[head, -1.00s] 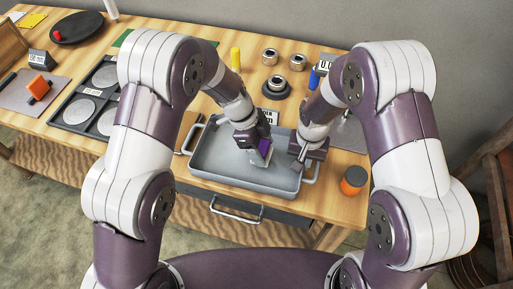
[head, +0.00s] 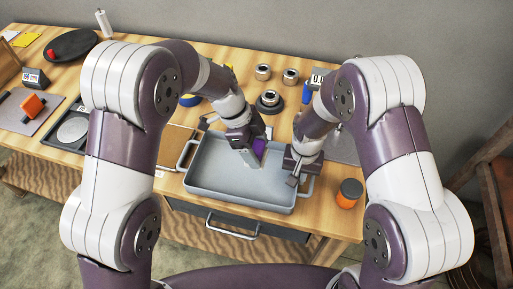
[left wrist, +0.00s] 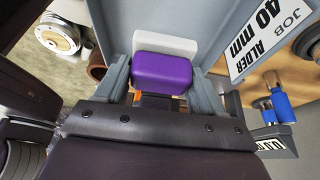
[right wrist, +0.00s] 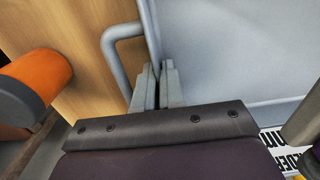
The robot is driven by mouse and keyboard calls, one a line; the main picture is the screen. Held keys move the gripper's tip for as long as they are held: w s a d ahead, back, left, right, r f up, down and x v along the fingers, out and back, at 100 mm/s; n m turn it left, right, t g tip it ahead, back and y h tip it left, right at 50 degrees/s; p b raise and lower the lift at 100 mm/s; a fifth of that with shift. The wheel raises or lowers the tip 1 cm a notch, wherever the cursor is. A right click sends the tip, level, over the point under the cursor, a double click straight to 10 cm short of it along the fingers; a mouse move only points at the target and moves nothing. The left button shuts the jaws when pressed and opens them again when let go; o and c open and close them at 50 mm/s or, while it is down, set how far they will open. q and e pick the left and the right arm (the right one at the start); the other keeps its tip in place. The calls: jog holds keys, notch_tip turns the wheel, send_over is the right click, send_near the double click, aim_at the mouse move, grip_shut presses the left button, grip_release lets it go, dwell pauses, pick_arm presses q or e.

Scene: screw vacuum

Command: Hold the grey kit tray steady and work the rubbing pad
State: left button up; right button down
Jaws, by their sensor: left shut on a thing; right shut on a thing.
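The grey kit tray (head: 215,172) lies on the wooden bench, near its front edge. My left gripper (head: 252,155) is over the tray's interior, shut on the rubbing pad (head: 260,147). In the left wrist view the pad (left wrist: 162,72) has a purple block with a pale layer beyond it, between the two fingers. I cannot tell whether its face touches the tray floor. My right gripper (head: 294,178) is at the tray's right side. In the right wrist view its fingers (right wrist: 159,75) are shut on the tray's rim beside the right handle (right wrist: 118,45).
An orange jar with a dark lid (head: 349,193) stands right of the tray. Several metal rings (head: 290,76) and a blue cylinder (head: 306,92) stand behind it. A job label (left wrist: 272,30) shows beside the tray in the left wrist view. A drawer handle (head: 233,226) is below.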

jog(key=c, duration=1.1)
grip_release()
jog(key=shift+c, duration=0.2)
notch_tip(320, 180, up, 12)
